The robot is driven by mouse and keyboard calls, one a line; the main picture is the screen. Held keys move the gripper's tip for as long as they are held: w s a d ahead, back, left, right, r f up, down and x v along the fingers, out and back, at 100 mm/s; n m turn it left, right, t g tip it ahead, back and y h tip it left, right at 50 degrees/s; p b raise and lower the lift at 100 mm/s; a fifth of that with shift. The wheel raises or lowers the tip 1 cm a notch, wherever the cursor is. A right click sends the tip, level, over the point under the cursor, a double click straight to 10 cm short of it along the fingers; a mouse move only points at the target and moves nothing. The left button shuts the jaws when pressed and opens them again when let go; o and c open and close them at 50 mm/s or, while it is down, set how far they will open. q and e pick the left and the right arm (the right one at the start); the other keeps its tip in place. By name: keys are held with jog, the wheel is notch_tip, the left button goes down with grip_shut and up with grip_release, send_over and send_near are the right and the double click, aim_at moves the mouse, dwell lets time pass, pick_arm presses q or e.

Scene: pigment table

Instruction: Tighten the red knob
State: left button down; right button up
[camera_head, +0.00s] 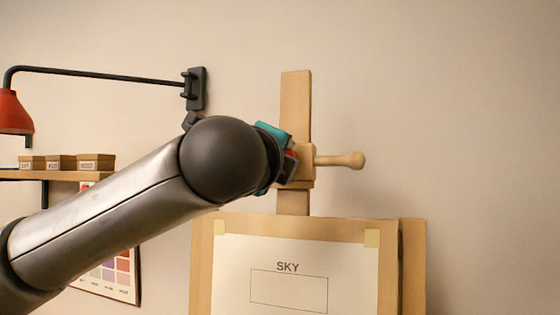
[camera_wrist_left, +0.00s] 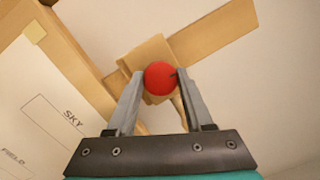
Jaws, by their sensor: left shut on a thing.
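The red knob (camera_wrist_left: 160,78) sits on the wooden block (camera_wrist_left: 146,56) of the easel. In the left wrist view, my left gripper (camera_wrist_left: 161,80) has one finger on each side of the knob and is shut on it. In the head view, my left gripper (camera_head: 286,160) is at the block on the easel's upright post (camera_head: 295,105); a small bit of red shows there, and my own arm hides most of the gripper. My right gripper is in neither view.
A wooden peg with a rounded end (camera_head: 342,160) sticks out to the right of the block. Below is a board with a taped sheet marked SKY (camera_head: 288,267). A red lamp (camera_head: 15,112) on a black wall arm and a shelf (camera_head: 62,175) with small boxes are at left. The right side is clear.

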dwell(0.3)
pick_arm(q)
jog(key=shift+c, duration=1.5)
grip_release()
